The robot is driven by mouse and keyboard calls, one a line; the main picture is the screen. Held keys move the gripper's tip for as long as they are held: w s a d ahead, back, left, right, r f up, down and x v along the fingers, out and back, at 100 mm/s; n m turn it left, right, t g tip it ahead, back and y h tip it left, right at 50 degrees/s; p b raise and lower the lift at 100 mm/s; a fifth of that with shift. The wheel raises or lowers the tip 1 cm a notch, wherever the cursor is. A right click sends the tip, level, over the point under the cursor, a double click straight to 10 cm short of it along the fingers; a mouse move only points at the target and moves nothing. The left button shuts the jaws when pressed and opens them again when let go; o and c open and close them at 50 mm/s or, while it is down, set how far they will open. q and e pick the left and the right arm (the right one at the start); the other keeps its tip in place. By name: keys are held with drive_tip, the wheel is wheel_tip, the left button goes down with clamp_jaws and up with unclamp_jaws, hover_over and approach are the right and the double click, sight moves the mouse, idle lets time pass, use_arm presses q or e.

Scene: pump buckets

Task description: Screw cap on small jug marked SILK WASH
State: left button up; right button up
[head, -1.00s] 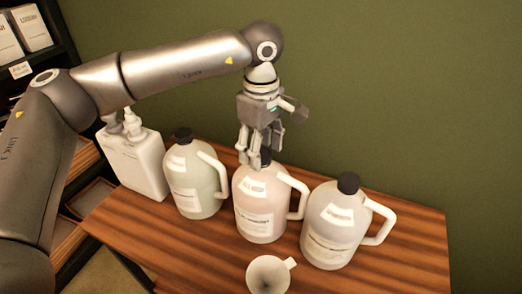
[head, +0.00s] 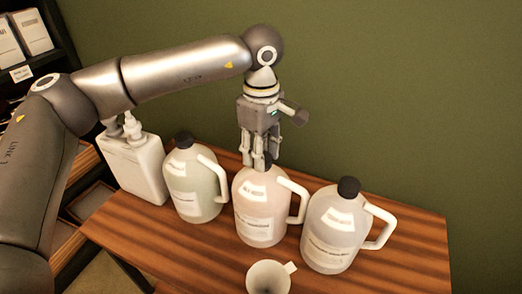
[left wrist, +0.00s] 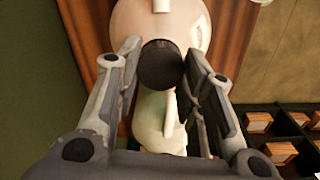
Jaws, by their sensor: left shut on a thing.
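The middle jug (head: 257,215) is a small, pale pinkish jug with a white handle on its right, standing upright on the wooden table. Its labels are too small to read surely. My left gripper (head: 259,162) points straight down over its neck. In the left wrist view, the fingers (left wrist: 160,78) are shut around a dark round cap (left wrist: 160,65). The cap sits at the mouth of the pinkish jug (left wrist: 190,20). How far it is threaded on cannot be told. My right gripper is not in view.
A greenish capped jug (head: 194,190) stands close on the left and a whitish capped jug (head: 333,235) on the right. A white pump canister (head: 133,168) is farther left. A white mug (head: 268,279) stands in front. The table (head: 420,255) is bare at the right.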

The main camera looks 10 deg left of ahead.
use_arm(q)
drive_tip(key=m, duration=0.3)
drive_tip(key=shift+f+m, duration=0.1)
drive_tip(key=shift+m, duration=0.2)
drive_tip(key=m, duration=0.3)
drive_tip(key=shift+m+b, duration=0.3)
drive_tip(key=shift+b, duration=0.1)
drive_tip(key=m, duration=0.7)
drive_tip(key=shift+m+b, duration=0.3)
drive_tip(key=shift+m, duration=0.1)
drive_tip(key=o, duration=1.1)
drive_tip(key=shift+o, duration=0.2)
